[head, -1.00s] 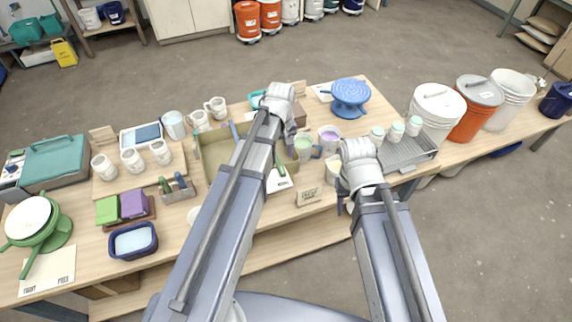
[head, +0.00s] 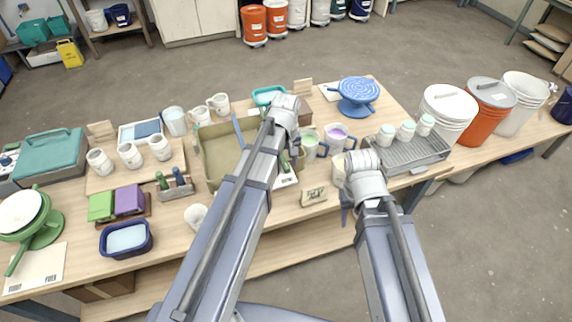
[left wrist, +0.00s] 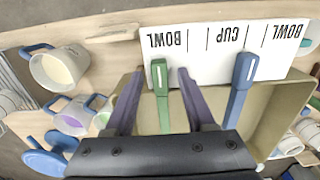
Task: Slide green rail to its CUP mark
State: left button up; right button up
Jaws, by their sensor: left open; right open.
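The green rail (left wrist: 161,92) lies across a tan tray (left wrist: 272,122), its end beside the left BOWL word of a white marked card (left wrist: 208,52). The CUP word is further right in the left wrist view. A blue rail (left wrist: 240,85) has its end just right of CUP; it also shows in the head view (head: 238,130). My left gripper (left wrist: 160,76) is open, its fingers on either side of the green rail with gaps visible. In the head view my left gripper (head: 294,150) hides most of that rail. My right gripper (head: 346,198) appears open and empty by the table's front edge.
Cups with green (head: 309,141) and purple (head: 336,138) contents stand right of the tray. A small sign (head: 314,196) stands at the front. A blue turntable (head: 357,95) is behind.

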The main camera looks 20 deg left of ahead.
pick_arm(q)
grip_shut()
dwell(0.3)
dwell(1.1)
